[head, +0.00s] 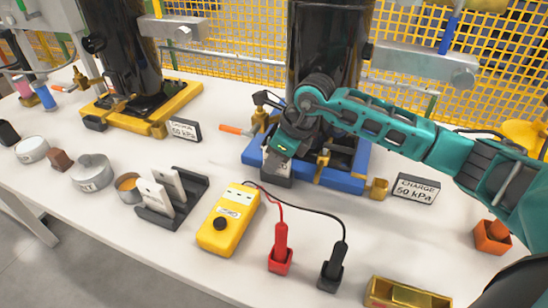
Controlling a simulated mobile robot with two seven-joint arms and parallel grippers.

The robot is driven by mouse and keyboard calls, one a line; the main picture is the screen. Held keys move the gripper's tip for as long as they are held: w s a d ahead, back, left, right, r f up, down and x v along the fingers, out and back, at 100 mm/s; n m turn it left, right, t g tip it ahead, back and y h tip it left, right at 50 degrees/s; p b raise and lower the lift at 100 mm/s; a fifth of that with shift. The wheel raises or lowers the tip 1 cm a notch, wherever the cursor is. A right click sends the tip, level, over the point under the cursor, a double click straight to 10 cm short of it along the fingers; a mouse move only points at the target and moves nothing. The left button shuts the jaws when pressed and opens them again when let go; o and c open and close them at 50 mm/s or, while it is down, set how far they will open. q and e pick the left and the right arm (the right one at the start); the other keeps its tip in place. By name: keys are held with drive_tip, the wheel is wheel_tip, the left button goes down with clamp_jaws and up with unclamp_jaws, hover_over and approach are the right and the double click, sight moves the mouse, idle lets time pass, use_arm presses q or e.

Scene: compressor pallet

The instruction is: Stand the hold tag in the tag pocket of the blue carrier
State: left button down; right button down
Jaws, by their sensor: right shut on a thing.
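The blue carrier (322,178) stands on the table under a black compressor (328,45). A dark tag pocket (277,178) sits at its front left corner. My right gripper (282,150) reaches in from the right and is shut on the hold tag (267,161), a small pale plate with dark marks. The tag is upright at the pocket, its lower edge at or just inside the pocket mouth; I cannot tell which. My gripper hides much of the tag and the corner behind it. My left gripper is not in view.
A black rack (182,213) with pale plates, a yellow meter (228,222) and red (280,262) and black (330,278) probe holders stand in front. A "CHARGE 50 kPa" sign (415,190) stands right of the carrier. A yellow carrier (150,122) stands at the left.

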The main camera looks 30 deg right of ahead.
drive_tip(key=shift+f, duration=0.15)
drive_tip(key=c, duration=0.9)
unclamp_jaws()
drive_tip(key=shift+c, duration=0.2)
drive_tip(key=c, duration=0.4)
drive_tip(key=shift+o, duration=0.2)
drive_tip(key=shift+r+p, duration=1.65)
drive_tip(key=shift+r, duration=0.75)
drive_tip(key=shift+r+p, duration=0.7)
drive_tip(key=shift+r, duration=0.45)
